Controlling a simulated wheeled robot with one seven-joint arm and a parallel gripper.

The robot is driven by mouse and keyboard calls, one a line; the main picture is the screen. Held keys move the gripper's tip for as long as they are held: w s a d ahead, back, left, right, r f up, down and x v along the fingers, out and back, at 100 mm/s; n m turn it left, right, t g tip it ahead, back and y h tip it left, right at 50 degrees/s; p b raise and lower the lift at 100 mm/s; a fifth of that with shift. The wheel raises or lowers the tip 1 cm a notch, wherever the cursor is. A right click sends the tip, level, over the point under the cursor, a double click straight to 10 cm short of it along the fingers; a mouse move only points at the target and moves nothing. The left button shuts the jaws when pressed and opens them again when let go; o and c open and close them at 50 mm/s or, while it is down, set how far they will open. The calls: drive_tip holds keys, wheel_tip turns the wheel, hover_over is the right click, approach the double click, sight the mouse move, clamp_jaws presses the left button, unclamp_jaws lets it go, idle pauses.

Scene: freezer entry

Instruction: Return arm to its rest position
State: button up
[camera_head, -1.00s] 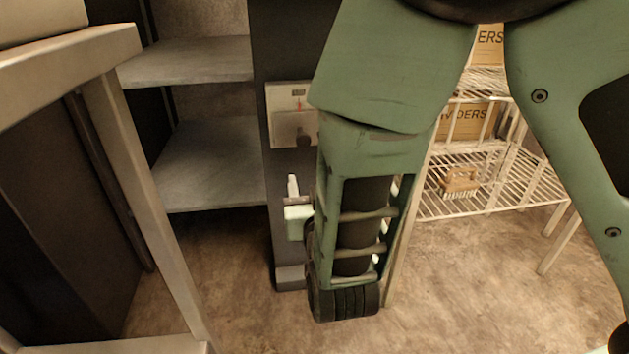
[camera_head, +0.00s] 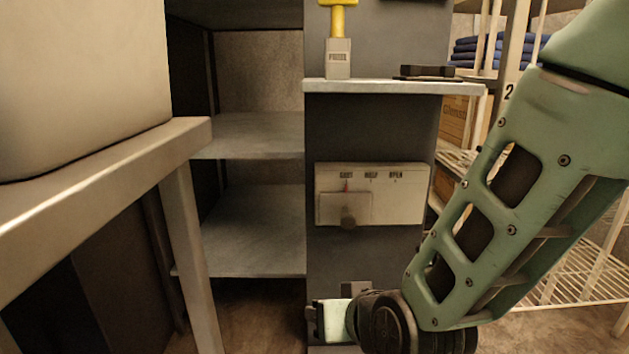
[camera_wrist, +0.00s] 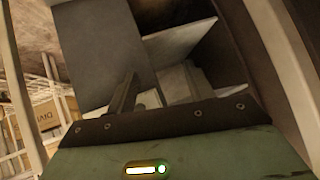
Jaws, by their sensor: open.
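My green arm (camera_head: 500,220) comes in from the right in the head view and slopes down to a dark wrist joint at the bottom centre. A pale end part shows beside that joint, low in front of the dark pillar; its fingers cannot be made out there. In the wrist view my gripper (camera_wrist: 163,84) has two fingers standing apart with nothing between them. Behind them are a dark upright panel and grey shelves, tilted in the picture.
A dark pillar (camera_head: 370,130) carries a white control panel (camera_head: 400,190) with a slider, and a ledge (camera_head: 440,88) with a yellow-handled item. A pale table (camera_head: 90,195) stands close at left. Grey shelves (camera_head: 255,220) stand behind. A wire rack (camera_head: 570,275) is at right.

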drive_tip(key=s+d+r+n+g+h+p, duration=0.1)
drive_tip(key=s+d+r+n+g+h, duration=0.15)
drive_tip(key=s+d+g, duration=0.45)
drive_tip(key=s+d+r+n+g+h+p, duration=0.1)
drive_tip(key=s+d+r+n+g, duration=0.2)
drive_tip(key=s, duration=0.8)
wheel_tip(320, 180, up, 38)
drive_tip(key=p, duration=3.7)
drive_tip(key=shift+w+d+t+p, duration=0.15)
drive_tip(key=shift+d+t+p, duration=0.15)
drive_tip(key=shift+t+p, duration=0.1)
drive_tip(key=shift+f, duration=0.15)
